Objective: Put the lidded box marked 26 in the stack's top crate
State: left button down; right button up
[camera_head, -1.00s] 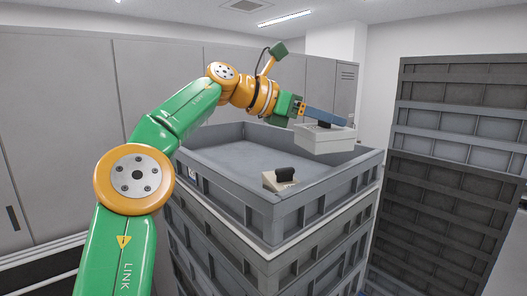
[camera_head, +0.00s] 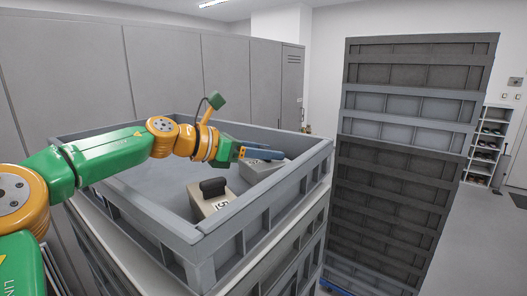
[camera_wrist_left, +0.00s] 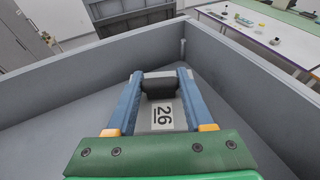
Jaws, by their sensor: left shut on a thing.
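The lidded box marked 26 (camera_wrist_left: 162,118) is grey with a black handle (camera_wrist_left: 160,87) and a white number label. In the head view the box (camera_head: 262,169) is inside the stack's top crate (camera_head: 265,213), below the rim near the right-hand back side. My left gripper (camera_wrist_left: 160,85) is shut on its handle, one blue finger on each side. In the head view the left gripper (camera_head: 264,154) hides part of the box's top. I cannot tell whether the box touches the crate floor. My right gripper is not in view.
The crate's left floor is clear. A tall crate stack (camera_head: 400,150) stands behind to the right. Grey lockers (camera_head: 160,80) line the back.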

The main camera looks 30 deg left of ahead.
pick_arm(q)
jog(key=shift+s+a+f, duration=0.1)
jog(key=shift+a, duration=0.05)
jog(key=shift+c, duration=2.1)
grip_release()
jog(key=shift+s, duration=0.25)
jog(key=shift+o, duration=0.7)
jog(key=shift+s+r, duration=0.25)
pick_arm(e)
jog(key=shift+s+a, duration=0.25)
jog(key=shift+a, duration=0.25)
pick_arm(q)
jog(key=shift+w, duration=0.15)
jog(key=shift+a, duration=0.15)
jog(key=b+v, duration=0.4)
jog(key=v, duration=0.7)
jog(key=shift+s+a+r, duration=0.1)
jog(key=shift+s+a, duration=0.05)
jog(key=shift+s, duration=0.25)
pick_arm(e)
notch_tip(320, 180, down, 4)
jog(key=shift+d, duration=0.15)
